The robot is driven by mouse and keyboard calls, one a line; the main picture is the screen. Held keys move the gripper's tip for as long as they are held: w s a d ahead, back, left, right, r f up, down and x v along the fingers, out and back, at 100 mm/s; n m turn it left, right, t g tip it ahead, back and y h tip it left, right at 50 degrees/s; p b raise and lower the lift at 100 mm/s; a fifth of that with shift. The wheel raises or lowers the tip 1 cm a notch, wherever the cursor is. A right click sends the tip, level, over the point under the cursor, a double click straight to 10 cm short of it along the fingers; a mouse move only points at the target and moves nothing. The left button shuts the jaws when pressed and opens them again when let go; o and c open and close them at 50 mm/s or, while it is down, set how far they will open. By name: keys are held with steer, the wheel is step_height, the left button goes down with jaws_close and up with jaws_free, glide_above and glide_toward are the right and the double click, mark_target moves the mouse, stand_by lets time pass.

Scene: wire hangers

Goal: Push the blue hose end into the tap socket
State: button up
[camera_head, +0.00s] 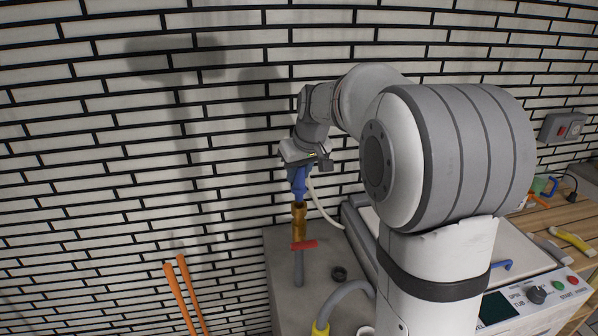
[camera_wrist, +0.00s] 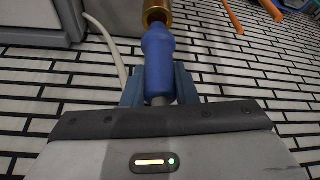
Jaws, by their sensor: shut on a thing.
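The blue hose end (camera_wrist: 160,55) is between the blue fingers of my gripper (camera_wrist: 159,80), which is shut on it. Its far tip meets the brass tap socket (camera_wrist: 157,12) in the wrist view, in line with it. In the head view the blue hose end (camera_head: 298,185) is upright directly above the brass socket (camera_head: 299,222), and the two appear to touch. I cannot tell how far the tip is inside. My gripper (camera_head: 299,172) is above the socket. A red tap handle (camera_head: 304,245) is below the brass part, on a grey pipe (camera_head: 299,268).
A pale hose (camera_head: 323,208) curves down behind the tap. A grey block (camera_head: 280,250) stands below, with a dark ring (camera_head: 339,273) and a grey hose with a yellow part (camera_head: 320,328). Orange handles (camera_head: 180,295) lean at the brick wall. A control panel (camera_head: 535,298) is at right.

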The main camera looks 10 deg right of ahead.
mark_target(299, 186)
steer(key=shift+f+b, duration=1.8)
steer(key=shift+f, duration=0.4)
steer(key=o, duration=1.1)
steer(key=shift+r, duration=0.1)
steer(key=v, duration=0.7)
steer(key=shift+s+r+b, duration=0.15)
steer(key=shift+r+b, duration=0.15)
steer(key=shift+b, duration=0.1)
steer(key=s+f+m, duration=0.1)
steer(key=s+f, duration=0.3)
steer(key=s, duration=0.5)
steer(key=s+a+f+m+g, duration=0.1)
steer(key=s+f, duration=0.3)
steer(key=s, duration=0.5)
steer(key=s+f+m+h, duration=0.1)
steer(key=s+f, duration=0.4)
steer(key=s, duration=0.4)
steer(key=shift+s+a, duration=0.1)
steer(key=shift+a, duration=0.05)
